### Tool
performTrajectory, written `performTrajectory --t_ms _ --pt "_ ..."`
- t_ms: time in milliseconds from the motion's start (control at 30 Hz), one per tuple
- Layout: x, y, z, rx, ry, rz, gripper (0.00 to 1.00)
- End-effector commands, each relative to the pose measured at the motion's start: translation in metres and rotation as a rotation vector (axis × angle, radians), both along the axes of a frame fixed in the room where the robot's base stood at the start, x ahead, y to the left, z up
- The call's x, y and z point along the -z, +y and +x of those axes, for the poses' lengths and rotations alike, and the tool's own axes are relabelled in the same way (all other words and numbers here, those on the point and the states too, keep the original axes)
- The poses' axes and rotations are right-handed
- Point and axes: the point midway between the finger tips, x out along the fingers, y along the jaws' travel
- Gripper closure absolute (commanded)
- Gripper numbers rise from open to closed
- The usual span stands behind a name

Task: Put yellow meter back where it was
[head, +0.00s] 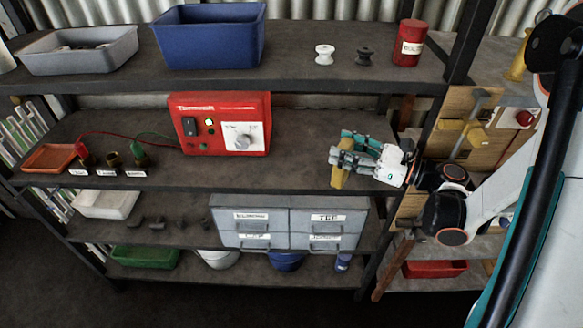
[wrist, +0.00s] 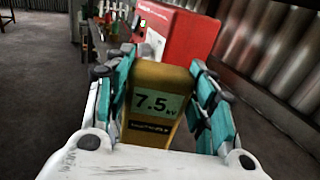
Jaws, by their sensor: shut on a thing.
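The yellow meter (wrist: 156,104) is between the fingers of my gripper (wrist: 163,92) in the wrist view, its display reading 7.5 kV. In the head view the meter (head: 341,175) hangs at the front edge of the middle shelf, at the right part of that shelf. My gripper (head: 352,155) is shut on it, with teal finger pads on both sides. I cannot tell from these frames whether the meter touches the shelf. My fingers hide part of the meter in the head view.
The red energiser box (head: 218,146) stands on the middle shelf (head: 300,150), left of my gripper. An orange tray (head: 50,157) and small labelled posts are further left. Bare shelf lies between box and gripper. The upper shelf (head: 290,65) overhangs behind. Grey drawers (head: 290,222) stand below.

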Motion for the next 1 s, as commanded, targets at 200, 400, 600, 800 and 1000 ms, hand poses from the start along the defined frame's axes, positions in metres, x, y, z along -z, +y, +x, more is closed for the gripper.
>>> performTrajectory --t_ms 200,400,600,800,1000 --pt "0.003 0.004 -0.015 -0.076 0.000 0.000 0.99" --pt "0.004 0.038 0.012 -0.083 0.000 0.000 0.99" --pt "0.005 0.074 0.045 -0.081 0.000 0.000 0.99" --pt "0.005 0.109 0.077 -0.079 0.000 0.000 0.99" --pt "0.004 0.130 0.097 -0.077 0.000 0.000 0.99"
